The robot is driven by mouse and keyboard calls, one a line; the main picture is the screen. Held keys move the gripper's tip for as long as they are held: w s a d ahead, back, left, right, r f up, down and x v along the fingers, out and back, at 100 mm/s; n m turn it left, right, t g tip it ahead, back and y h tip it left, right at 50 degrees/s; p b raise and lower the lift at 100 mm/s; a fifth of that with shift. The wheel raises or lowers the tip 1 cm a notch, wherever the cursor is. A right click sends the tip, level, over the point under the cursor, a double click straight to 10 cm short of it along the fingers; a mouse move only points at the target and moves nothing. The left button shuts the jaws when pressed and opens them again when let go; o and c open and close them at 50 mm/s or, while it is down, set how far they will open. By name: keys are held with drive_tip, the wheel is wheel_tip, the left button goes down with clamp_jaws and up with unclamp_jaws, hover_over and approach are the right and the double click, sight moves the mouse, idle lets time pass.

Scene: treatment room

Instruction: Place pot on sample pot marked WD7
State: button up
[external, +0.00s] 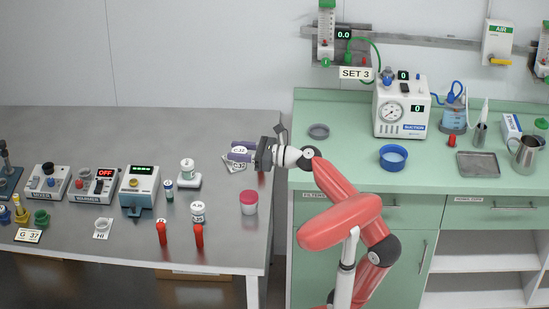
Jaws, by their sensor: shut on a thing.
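My gripper (256,154) is over the right part of the steel bench, pointing left. I cannot read WD7 on anything. A white pot with a dark-lettered label (198,211) stands on the bench to the lower left of my gripper. A pot with a pink lid (249,202) stands below the gripper. Another white pot (187,165) sits on a small white stand.
A C:32 card (237,167) lies under the gripper. Two red tubes (162,232) stand near the bench's front edge. A mixer (47,182), a warmer (94,184) and another boxed device (139,185) stand left. The green counter (345,150) holds a blue bowl (393,157) and a suction unit (402,106).

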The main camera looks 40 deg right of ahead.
drive_tip(key=w+d+r, duration=0.2)
drive_tip(key=w+d, duration=0.2)
drive_tip(key=d, duration=0.2)
drive_tip(key=b, duration=0.4)
hover_over(249, 195)
wheel_tip(249, 195, down, 15)
drive_tip(key=shift+t+h, duration=0.3)
drive_tip(key=shift+h, duration=0.1)
drive_tip(key=shift+f+b, duration=0.35)
drive_tip(key=shift+f, duration=1.8)
drive_tip(key=shift+f, duration=0.1)
drive_tip(key=o, duration=1)
